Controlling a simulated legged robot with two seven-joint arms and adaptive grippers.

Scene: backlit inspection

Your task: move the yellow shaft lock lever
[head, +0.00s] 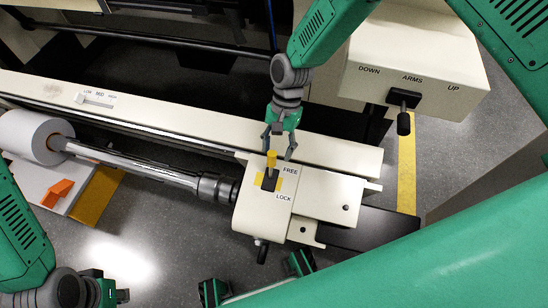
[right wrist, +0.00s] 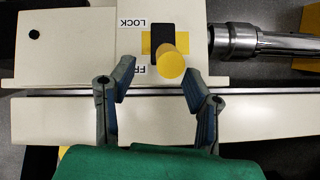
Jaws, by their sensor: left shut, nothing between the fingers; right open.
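The yellow shaft lock lever (head: 271,160) stands in a black slot on a cream housing (head: 320,190), between the labels FREE and LOCK. In the right wrist view its round yellow knob (right wrist: 172,62) shows at the FREE end of the slot. My right gripper (head: 279,150) is open, its fingers on either side of the lever in the picture. In the right wrist view the open fingers (right wrist: 158,76) show no contact with the knob. My left gripper (head: 120,296) is shut and empty at the bottom left, far from the lever.
A metal shaft (head: 135,165) runs from a white roll (head: 35,137) to the housing. An ARMS control box (head: 420,65) with a black lever stands at the upper right. A long cream rail (head: 180,118) passes behind the housing.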

